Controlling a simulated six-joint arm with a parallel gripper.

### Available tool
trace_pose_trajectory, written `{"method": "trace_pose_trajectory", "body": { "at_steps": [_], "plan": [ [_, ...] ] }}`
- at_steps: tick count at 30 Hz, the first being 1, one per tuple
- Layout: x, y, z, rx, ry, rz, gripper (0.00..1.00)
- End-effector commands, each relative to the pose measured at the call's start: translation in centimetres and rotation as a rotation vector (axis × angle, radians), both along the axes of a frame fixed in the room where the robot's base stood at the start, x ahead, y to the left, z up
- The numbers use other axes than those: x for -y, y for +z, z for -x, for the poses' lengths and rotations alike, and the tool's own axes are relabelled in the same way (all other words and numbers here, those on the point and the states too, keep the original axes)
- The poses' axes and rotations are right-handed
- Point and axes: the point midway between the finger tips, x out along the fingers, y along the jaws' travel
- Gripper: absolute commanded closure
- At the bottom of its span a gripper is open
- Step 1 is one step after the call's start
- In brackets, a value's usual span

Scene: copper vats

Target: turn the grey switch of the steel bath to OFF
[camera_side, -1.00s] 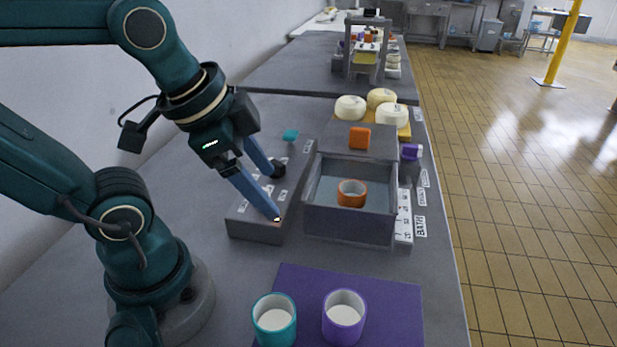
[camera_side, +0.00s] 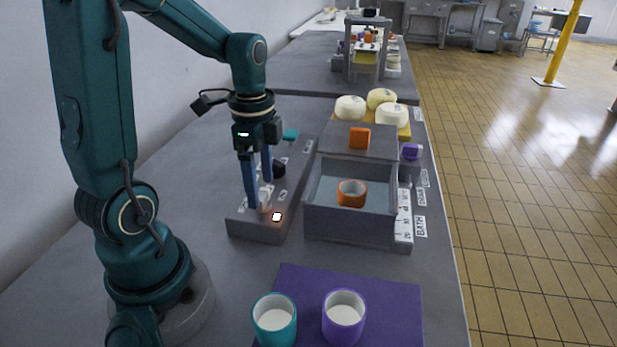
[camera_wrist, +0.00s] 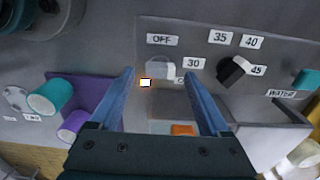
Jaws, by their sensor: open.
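The grey switch (camera_wrist: 160,68) shows in the wrist view as a pale grey block on the control panel (camera_wrist: 205,25), just below the OFF label (camera_wrist: 162,40). My gripper (camera_wrist: 158,72) is open, with one blue finger on each side of the switch in that picture; I cannot tell if they touch it. In the side view my gripper (camera_side: 260,193) points straight down over the near part of the panel (camera_side: 258,229) and partly hides the switch. A small light (camera_side: 277,217) glows on the panel. The steel bath (camera_side: 345,226) stands right of the panel.
A black dial (camera_wrist: 235,70) sits beside the switch, and a teal handle (camera_side: 290,135) is farther along the panel. An orange cup (camera_side: 352,193) is in the bath. Teal (camera_side: 274,320) and purple (camera_side: 343,318) cups stand on a purple mat (camera_side: 395,300) in front.

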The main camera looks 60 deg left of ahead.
Motion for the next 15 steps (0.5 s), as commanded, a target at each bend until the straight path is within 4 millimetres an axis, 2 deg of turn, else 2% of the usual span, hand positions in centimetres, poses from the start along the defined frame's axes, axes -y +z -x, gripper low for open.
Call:
{"method": "trace_pose_trajectory", "body": {
  "at_steps": [6,14,15],
  "plan": [
    [0.0,-1.6,0.0,0.0,0.0,0.0,0.2],
    [0.0,-1.7,0.0,0.001,0.0,-0.001,0.2],
    [0.0,-1.7,0.0,0.001,0.0,-0.001,0.31]
  ]
}}
